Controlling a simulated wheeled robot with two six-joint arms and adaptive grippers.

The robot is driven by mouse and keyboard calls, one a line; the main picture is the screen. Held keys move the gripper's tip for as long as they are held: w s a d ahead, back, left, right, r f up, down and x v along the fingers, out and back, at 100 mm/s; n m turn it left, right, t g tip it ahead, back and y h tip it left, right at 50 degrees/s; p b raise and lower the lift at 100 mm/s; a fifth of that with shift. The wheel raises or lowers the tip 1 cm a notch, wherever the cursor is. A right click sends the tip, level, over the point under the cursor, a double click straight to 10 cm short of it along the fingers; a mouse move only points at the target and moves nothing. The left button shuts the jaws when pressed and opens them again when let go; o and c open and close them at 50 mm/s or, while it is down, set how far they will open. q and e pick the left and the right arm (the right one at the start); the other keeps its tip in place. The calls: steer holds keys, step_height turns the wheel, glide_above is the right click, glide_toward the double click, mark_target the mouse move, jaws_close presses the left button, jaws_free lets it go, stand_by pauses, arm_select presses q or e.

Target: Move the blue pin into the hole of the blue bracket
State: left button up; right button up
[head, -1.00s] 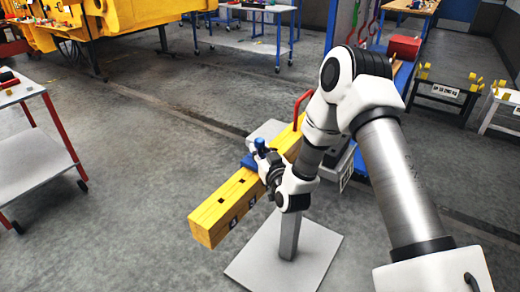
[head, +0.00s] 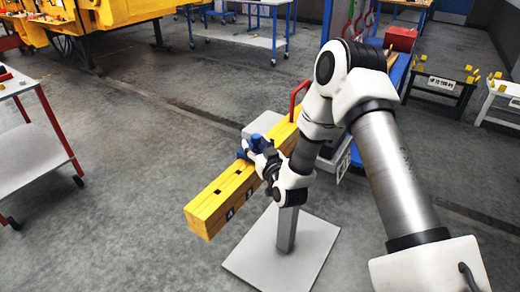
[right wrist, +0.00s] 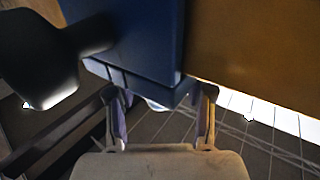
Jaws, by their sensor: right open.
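The blue pin (head: 256,142) shows in the head view as a small upright blue piece at the tip of my right gripper (head: 262,156). The blue bracket (head: 242,154) sits on the yellow beam just left of and below it. Whether the pin stands in the bracket's hole is hidden by my gripper. In the right wrist view, my right gripper (right wrist: 161,115) is open, its two fingers apart below a large blue surface (right wrist: 135,40). I cannot tell whether this surface is the bracket or the pin. My left gripper is out of view.
The yellow beam (head: 222,207) has square holes and runs diagonally over a grey post with a flat base plate (head: 265,272). A red handle (head: 299,95) rises behind it. A red-legged cart (head: 30,152) stands left. The floor between is clear.

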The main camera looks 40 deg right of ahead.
steer(key=v, duration=1.1)
steer(key=shift+s, duration=0.35)
steer(key=s+a+f+n+g+y, duration=0.1)
steer(key=s+a+f+g, duration=0.25)
steer(key=f, duration=0.45)
steer(key=s+a+f+n+g+y, duration=0.2)
steer(key=s+a+f+g, duration=0.15)
steer(key=f, duration=0.35)
steer(key=s+a+f+n+g+y, duration=0.1)
steer(key=s+a+f+g, duration=0.1)
steer(key=s+a+f, duration=0.45)
steer(key=s+d+f+m+g, duration=0.1)
steer(key=s+f+g, duration=0.2)
steer(key=s, duration=0.3)
steer(key=s+f+m+g, duration=0.1)
steer(key=s+f+g, duration=0.2)
steer(key=s+g, duration=0.2)
steer(key=shift+s+d+f+g, duration=0.3)
steer(key=shift+s+d, duration=0.05)
steer(key=shift+s, duration=0.25)
